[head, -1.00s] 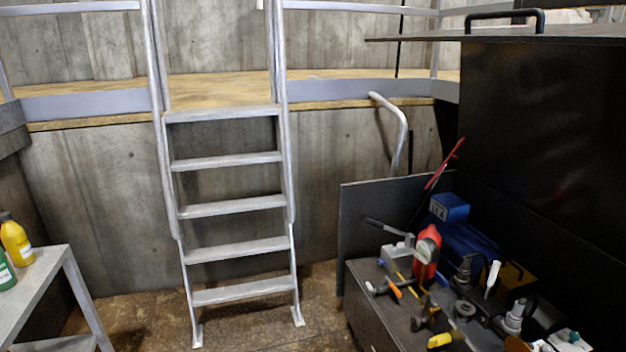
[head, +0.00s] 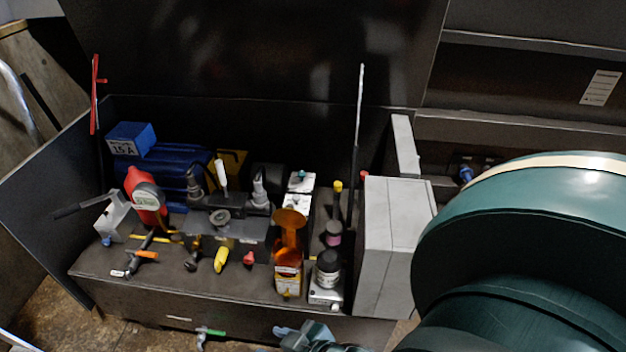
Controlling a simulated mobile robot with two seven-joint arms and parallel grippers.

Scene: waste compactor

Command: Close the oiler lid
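The oiler appears to be the small amber container (head: 288,272) standing on the dark unit's top, right of its middle. An orange-brown rounded piece (head: 291,218) stands up above it and looks like its lid, raised open. The lid's hinge is too small to make out. I cannot make out either gripper in the head view, and nothing is seen touching the oiler.
Left of the oiler are a red gauge (head: 146,197), a blue motor (head: 172,172) and several fittings. A grey box (head: 394,245) stands to its right. A large dark panel (head: 250,50) rises behind. A big green rounded body (head: 530,250) fills the right foreground.

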